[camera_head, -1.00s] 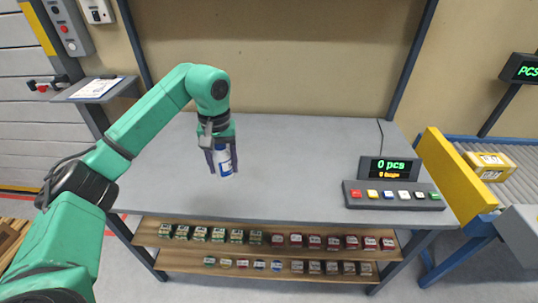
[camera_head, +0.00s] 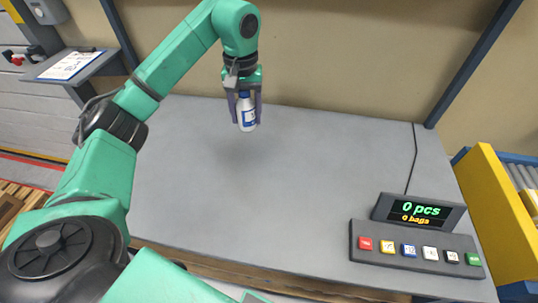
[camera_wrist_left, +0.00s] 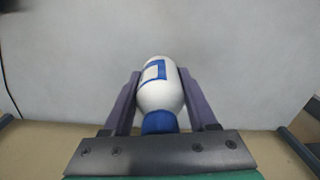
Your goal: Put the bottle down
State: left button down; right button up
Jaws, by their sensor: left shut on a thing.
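The bottle (camera_head: 247,112) is white with a blue label and a blue cap. My left gripper (camera_head: 246,112) is shut on it, with a finger on each side, over the far part of the grey table (camera_head: 300,180) in the head view. The bottle is upright there, its cap up toward the palm. A soft shadow lies on the table below and left of it, and the bottle looks held above the surface. In the left wrist view the bottle (camera_wrist_left: 160,88) sits between the two purple-grey fingers, cap nearest the palm. My right gripper is not in view.
A button console (camera_head: 415,250) with a display (camera_head: 418,210) reading "0 pcs" stands at the table's right. A cable runs behind it. A yellow panel (camera_head: 495,210) stands beyond the right edge. The middle of the table is clear.

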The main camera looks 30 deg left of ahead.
aim_at(246, 130)
pick_arm(q)
jog(key=shift+s+f, duration=0.15)
jog(key=shift+f, duration=0.15)
jog(key=f, duration=0.1)
jog(key=f+b, duration=0.1)
jog(key=f, duration=0.1)
jog(key=s+f, duration=0.1)
jog(key=f, duration=0.1)
jog(key=shift+f+b, duration=0.1)
jog(key=shift+b, duration=0.3)
jog(key=f+p, duration=0.1)
jog(key=f, duration=0.5)
jog(key=f+p, duration=0.2)
jog(key=f, duration=0.5)
jog(key=shift+w+f, duration=0.2)
jog(key=shift+f, duration=0.4)
jog(key=shift+c, duration=1)
grip_release()
jog(key=shift+r, duration=0.1)
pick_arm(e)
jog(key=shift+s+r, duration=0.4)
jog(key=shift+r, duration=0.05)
